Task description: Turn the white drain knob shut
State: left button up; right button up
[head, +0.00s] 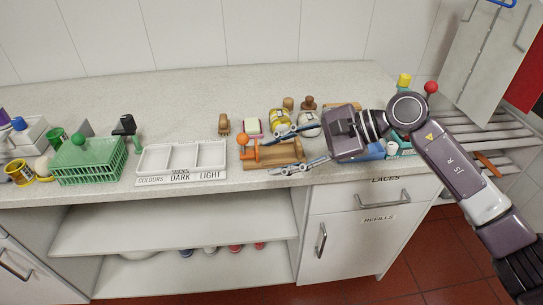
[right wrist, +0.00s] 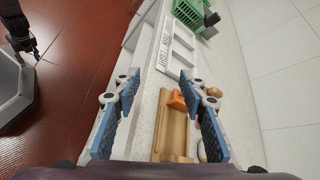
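I cannot make out a white drain knob for certain in either view. My right gripper (head: 270,152) reaches in from the right over the front of the counter, its two fingers spread and nothing between them. In the right wrist view my right gripper (right wrist: 158,78) is also open, with a wooden tray (right wrist: 172,135) and an orange part (right wrist: 177,101) below and between the fingers. In the right wrist view a dark arm end, apparently my left gripper (right wrist: 22,50), hangs over the red floor, too small to read. It is not in the head view.
A white divided sorting tray (head: 181,178) and a green basket (head: 90,162) stand left of my right gripper. A slatted rack (head: 470,128) is at right. The back left counter (head: 170,92) is clear.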

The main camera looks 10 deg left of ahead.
jog(key=shift+s+a+r+m+y, duration=0.4)
jog(key=shift+s+a+r+y, duration=0.1)
jog(key=shift+a, duration=0.15)
